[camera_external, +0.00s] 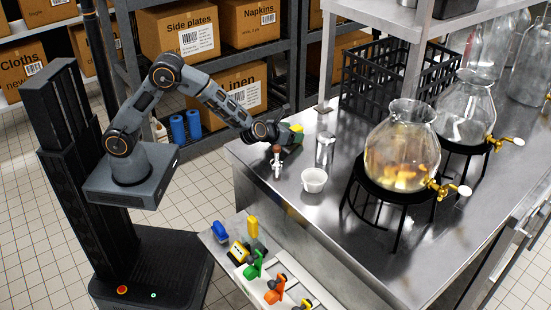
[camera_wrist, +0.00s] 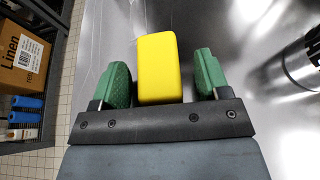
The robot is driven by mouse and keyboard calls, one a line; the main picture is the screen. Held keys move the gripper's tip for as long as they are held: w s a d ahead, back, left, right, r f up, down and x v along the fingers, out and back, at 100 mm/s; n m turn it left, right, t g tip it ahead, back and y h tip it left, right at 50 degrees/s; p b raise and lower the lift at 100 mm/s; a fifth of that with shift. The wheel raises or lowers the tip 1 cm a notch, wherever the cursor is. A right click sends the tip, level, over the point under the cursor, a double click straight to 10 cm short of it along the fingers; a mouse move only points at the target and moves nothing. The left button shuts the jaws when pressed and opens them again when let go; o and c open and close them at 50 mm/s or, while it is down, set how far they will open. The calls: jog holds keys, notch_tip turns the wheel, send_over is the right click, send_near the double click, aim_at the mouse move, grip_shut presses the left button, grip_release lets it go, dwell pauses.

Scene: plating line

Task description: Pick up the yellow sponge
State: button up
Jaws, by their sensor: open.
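The yellow sponge (camera_wrist: 158,66) is a rounded yellow block between the two green fingers of my gripper (camera_wrist: 160,78) in the wrist view. A gap shows on each side of it, wider on the right, so the fingers are open around it and not pressing on it. In the external view, the sponge (camera_external: 297,129) shows as a small yellow patch at my gripper (camera_external: 290,136), near the left back corner of the steel table (camera_external: 345,215). The gripper hides most of the sponge there.
A spray-type bottle (camera_external: 277,162), a white cup (camera_external: 314,180) and a metal cup (camera_external: 325,148) stand near the gripper. Glass dispensers (camera_external: 400,145) on black stands are to the right. A black crate (camera_external: 375,85) is behind. A lower tray (camera_external: 235,265) holds colourful items.

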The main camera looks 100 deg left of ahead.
jog(key=shift+c, duration=0.5)
jog(key=c, duration=0.9)
jog(key=shift+r, duration=0.1)
